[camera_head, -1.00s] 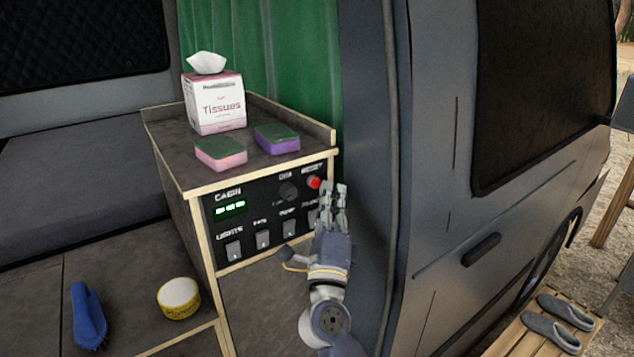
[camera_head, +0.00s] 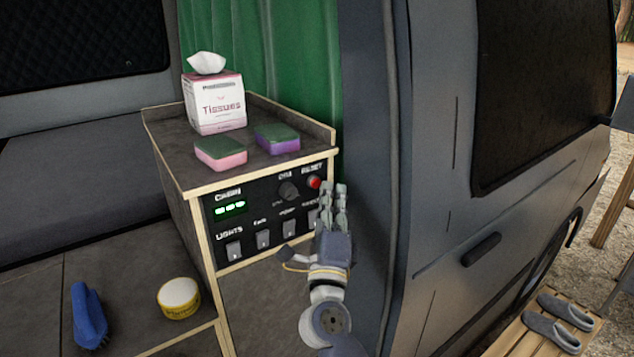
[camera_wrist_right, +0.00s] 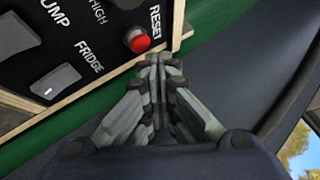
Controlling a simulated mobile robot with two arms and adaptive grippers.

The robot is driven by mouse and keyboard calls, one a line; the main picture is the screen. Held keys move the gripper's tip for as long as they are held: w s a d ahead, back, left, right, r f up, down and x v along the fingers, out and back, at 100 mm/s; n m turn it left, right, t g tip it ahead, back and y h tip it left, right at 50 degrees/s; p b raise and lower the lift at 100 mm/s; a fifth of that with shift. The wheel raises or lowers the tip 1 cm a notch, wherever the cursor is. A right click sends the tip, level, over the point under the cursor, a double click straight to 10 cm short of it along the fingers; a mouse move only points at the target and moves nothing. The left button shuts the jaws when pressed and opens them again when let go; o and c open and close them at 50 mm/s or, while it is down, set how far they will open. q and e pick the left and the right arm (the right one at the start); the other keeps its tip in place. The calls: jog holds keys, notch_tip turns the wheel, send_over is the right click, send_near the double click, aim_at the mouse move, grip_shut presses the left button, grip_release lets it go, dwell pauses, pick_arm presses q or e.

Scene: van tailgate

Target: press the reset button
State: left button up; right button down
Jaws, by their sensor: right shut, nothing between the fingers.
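The red reset button (camera_head: 314,183) is at the top right corner of the black control panel (camera_head: 262,238), under the label RESET. It also shows in the right wrist view (camera_wrist_right: 137,40), just up and left of my fingertips. My right gripper (camera_head: 334,187) is shut and empty, its fingers pointing up at the panel's right edge. In the right wrist view its fingertips (camera_wrist_right: 158,58) are together, close to the button; I cannot tell how wide the gap is. My left gripper is not in view.
The panel also has a dial (camera_head: 289,191), several switches and a green display (camera_head: 230,209). On the cabinet top (camera_head: 180,150) are a tissue box (camera_head: 215,104) and two sponges. The van's grey door side (camera_head: 430,200) stands close to the right of my arm.

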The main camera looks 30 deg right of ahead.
jog(key=shift+w, duration=0.1)
jog(key=shift+w, duration=0.35)
jog(key=shift+w, duration=0.45)
dwell(0.9)
jog(key=shift+s+p, duration=0.5)
jog(key=shift+s, duration=0.5)
jog(key=s, duration=0.3)
jog(key=s+p, duration=0.1)
jog(key=s, duration=0.1)
jog(key=shift+d, duration=0.25)
